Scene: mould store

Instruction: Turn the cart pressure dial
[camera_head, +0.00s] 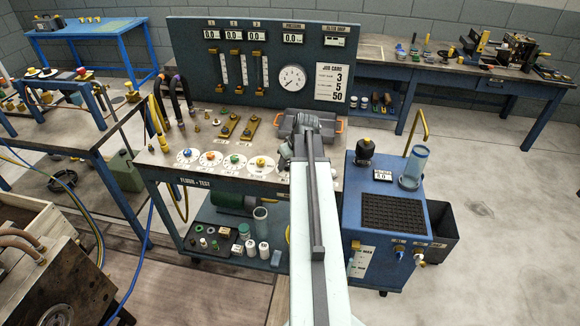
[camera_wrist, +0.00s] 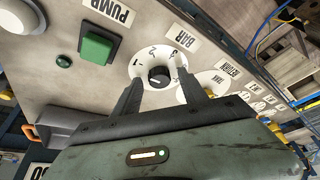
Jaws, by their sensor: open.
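In the wrist view, the pressure dial is a white disc (camera_wrist: 148,58) with a black knob (camera_wrist: 160,77), numbers on its face and a BAR label (camera_wrist: 182,41) beside it. My gripper (camera_wrist: 159,82) is open, one finger on each side of the knob, with gaps visible between fingers and knob. The fingertips overlap the disc's edge in the picture; I cannot tell whether they touch it. In the head view, the blue test cart (camera_head: 225,182) stands in the middle, with my arm reaching over its right part. The arm hides the black-knobbed dial and my fingers there.
A green PUMP button (camera_wrist: 96,47) lies left of the dial, and a RETURN dial (camera_wrist: 206,84) lies right. Several dials with coloured knobs (camera_head: 210,157) line the cart front. A round gauge (camera_head: 292,78) is on the back panel. A blue cabinet (camera_head: 387,240) stands right.

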